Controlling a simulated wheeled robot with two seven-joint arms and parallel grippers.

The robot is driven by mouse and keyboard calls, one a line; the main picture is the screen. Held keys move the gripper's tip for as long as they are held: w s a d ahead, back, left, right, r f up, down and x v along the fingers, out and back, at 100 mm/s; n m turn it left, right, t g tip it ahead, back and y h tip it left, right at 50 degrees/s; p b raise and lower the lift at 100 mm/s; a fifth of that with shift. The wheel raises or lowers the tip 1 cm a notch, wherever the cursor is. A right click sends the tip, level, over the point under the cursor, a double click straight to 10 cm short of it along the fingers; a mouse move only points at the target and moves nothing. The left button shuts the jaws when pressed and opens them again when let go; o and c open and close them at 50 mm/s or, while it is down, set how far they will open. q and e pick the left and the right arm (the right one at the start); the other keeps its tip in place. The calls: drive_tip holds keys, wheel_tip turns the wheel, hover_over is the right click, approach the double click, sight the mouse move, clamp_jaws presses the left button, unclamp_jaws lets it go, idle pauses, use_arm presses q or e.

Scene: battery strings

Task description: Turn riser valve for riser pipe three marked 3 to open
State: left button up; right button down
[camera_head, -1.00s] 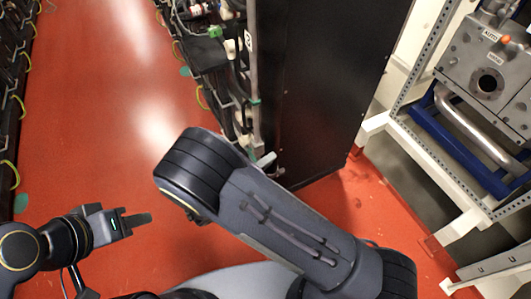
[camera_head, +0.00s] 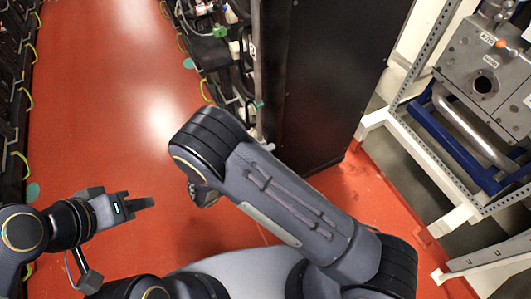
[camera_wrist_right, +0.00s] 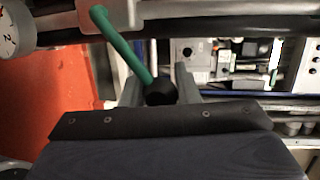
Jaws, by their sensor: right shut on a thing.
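In the right wrist view a green lever (camera_wrist_right: 122,42) runs from a grey pipe fitting (camera_wrist_right: 108,14) down to a black round end (camera_wrist_right: 160,92). My right gripper (camera_wrist_right: 158,76) is shut on the lever, its two fingers on either side of the lower end. In the head view my right arm hides this gripper and the lever. A small white label (camera_head: 253,50) shows on the rack edge, but I cannot read its mark. My left gripper (camera_head: 142,203) hangs empty over the red floor at lower left. Its fingers are seen edge-on, so their opening is unclear.
A tall black panel (camera_head: 325,80) stands beside the rack of pipes and hoses (camera_head: 225,60). A grey metal box (camera_head: 485,70) sits in a white frame (camera_head: 405,90) at right. A round gauge (camera_wrist_right: 10,32) shows in the wrist view. The red aisle floor (camera_head: 110,80) is clear.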

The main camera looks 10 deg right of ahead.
drive_tip(key=c, duration=1.1)
unclamp_jaws()
drive_tip(key=v, duration=0.7)
drive_tip(key=shift+s+a, duration=0.2)
drive_tip(key=shift+a, duration=0.15)
